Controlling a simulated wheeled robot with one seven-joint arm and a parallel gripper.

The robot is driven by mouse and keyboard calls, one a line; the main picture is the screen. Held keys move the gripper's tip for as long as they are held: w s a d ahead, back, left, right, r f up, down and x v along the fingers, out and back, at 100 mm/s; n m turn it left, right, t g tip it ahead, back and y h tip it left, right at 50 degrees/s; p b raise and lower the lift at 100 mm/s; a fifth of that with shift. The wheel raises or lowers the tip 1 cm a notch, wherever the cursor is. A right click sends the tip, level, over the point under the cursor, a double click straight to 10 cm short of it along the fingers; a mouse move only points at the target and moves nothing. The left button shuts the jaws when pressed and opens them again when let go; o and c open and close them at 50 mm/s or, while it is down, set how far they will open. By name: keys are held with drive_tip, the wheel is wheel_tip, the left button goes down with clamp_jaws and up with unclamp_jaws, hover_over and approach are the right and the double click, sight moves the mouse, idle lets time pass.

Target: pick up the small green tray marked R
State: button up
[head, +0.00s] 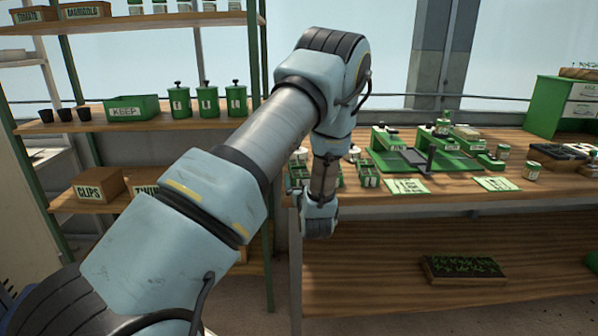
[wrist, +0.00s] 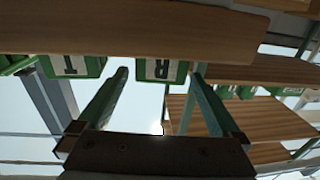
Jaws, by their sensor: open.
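The small green tray marked R (wrist: 162,71) shows in the wrist view, where the picture is upside down. It sits at the edge of a wooden surface, its white label facing me. My gripper (wrist: 160,76) is open, one finger on each side of the tray in the picture. I cannot tell how far the fingertips are from it. A similar green tray marked T (wrist: 74,66) stands to the left, outside the fingers. In the head view my arm's wrist hangs in front of the bench; the fingers are not clear there, and I cannot tell which small tray is R.
The wooden bench (head: 455,198) holds small green trays (head: 369,174), a green seeder machine (head: 425,160), label cards (head: 408,187) and a tin (head: 532,170). A seedling tray (head: 462,268) lies on the lower shelf. A shelf at left holds a KEEP box (head: 133,108) and green canisters.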

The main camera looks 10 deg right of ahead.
drive_tip(key=shift+c, duration=0.2)
drive_tip(key=c, duration=1.4)
drive_tip(key=shift+c, duration=0.2)
